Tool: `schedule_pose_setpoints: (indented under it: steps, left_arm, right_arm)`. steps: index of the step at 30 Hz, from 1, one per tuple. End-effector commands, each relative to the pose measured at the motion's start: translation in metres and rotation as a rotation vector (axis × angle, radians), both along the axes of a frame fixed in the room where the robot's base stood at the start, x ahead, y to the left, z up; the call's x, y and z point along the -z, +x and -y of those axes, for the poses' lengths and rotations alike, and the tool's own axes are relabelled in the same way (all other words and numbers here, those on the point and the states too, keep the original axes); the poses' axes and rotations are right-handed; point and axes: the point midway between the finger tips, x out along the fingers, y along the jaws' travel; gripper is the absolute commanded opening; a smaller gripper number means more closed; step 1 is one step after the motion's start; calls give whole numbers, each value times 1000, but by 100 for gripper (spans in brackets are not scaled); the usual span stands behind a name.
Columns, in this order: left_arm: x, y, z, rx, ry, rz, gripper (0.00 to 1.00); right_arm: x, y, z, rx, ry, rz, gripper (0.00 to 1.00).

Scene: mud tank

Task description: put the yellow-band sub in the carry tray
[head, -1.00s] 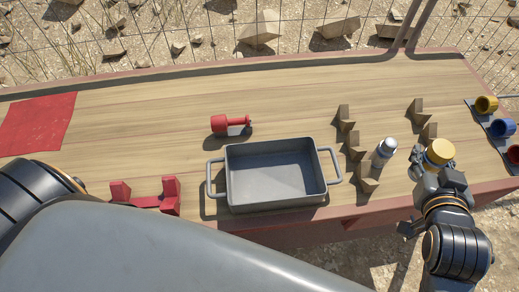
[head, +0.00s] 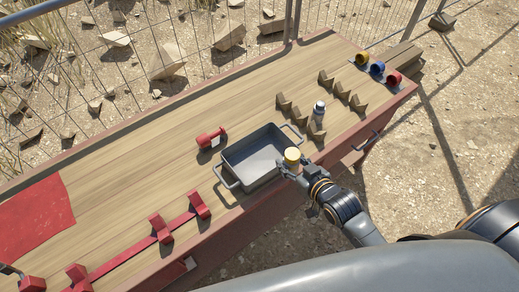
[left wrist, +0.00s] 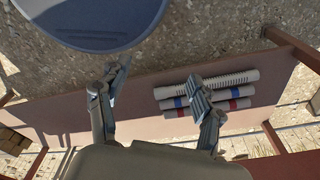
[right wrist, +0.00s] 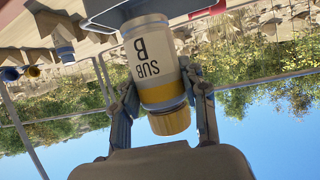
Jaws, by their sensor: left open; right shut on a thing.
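The yellow-band sub is a pale cylinder marked SUB B with a yellow band; its yellow end (head: 292,155) shows in the head view and its body (right wrist: 158,65) in the right wrist view. My right gripper (head: 290,167) is shut around it, with one finger on each side in the right wrist view (right wrist: 162,90). The grey carry tray (head: 255,157) stands on the bench and looks empty. The sub overlaps its near right corner in the head view; I cannot tell whether it is above or beside the rim. My left gripper (left wrist: 158,78) is open and empty.
A red tool (head: 210,138) lies behind the tray. A silver-topped part (head: 318,110) stands among wooden V-blocks (head: 340,91). Coloured cups (head: 377,68) sit at the far end, a red mat (head: 35,213) at left. Banded tubes (left wrist: 207,92) lie below my left gripper.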

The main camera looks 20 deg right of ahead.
Motion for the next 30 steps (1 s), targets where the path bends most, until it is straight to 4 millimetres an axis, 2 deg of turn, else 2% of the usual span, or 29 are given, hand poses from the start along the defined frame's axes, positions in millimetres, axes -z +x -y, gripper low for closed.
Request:
schedule_pose_setpoints:
  steps: [1,5,7,13,15,20,24,30]
  left_arm:
    - [-16,4,4,1,-5,5,66]
    - [-24,4,6,3,-7,6,66]
    - [-24,2,4,2,-4,0,66]
    - [-15,-15,-7,3,11,-24,66]
    - [6,-20,-10,3,14,-31,66]
    - [38,-20,-12,1,15,-32,66]
    - [64,-13,-10,1,14,-23,66]
    - [89,-6,-6,-1,8,-12,66]
  right_arm:
    - [-7,-4,5,2,4,-2,0]
    - [-2,-9,12,6,13,1,0]
    - [1,-5,13,7,14,3,0]
    - [21,35,7,9,16,8,0]
    - [36,51,5,8,17,10,0]
    - [52,85,-1,8,17,10,0]
    - [73,98,-3,8,16,6,0]
    - [90,115,-5,7,14,4,0]
